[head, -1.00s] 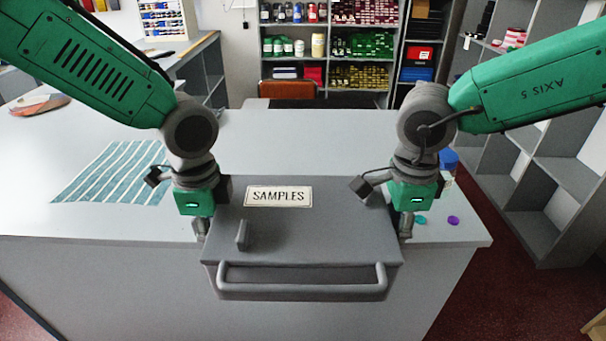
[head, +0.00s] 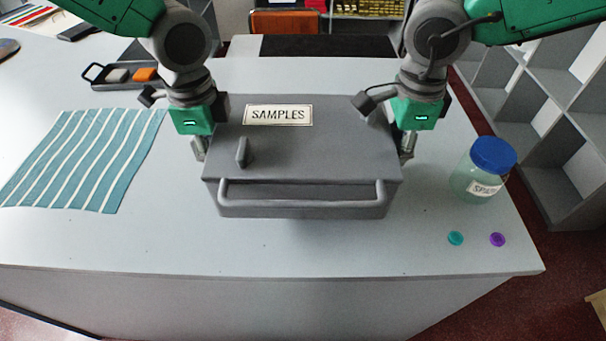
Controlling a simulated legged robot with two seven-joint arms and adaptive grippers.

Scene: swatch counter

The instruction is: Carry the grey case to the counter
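The grey case (head: 300,158) has a "SAMPLES" label, a small latch and a bar handle at its front. It is level in the middle of the head view, over the white-grey counter (head: 290,300). I cannot tell for sure whether its underside touches the top. My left gripper (head: 199,149) is at the case's left side and my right gripper (head: 407,148) at its right side. Both seem shut on the case's sides; the inner fingers are partly hidden.
A blue-lidded jar (head: 480,175) stands right of the case, with a teal disc (head: 456,238) and a purple disc (head: 497,240) in front. A striped cloth (head: 85,160) lies left. A dark tray (head: 120,75) is behind it. The counter's front strip is clear.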

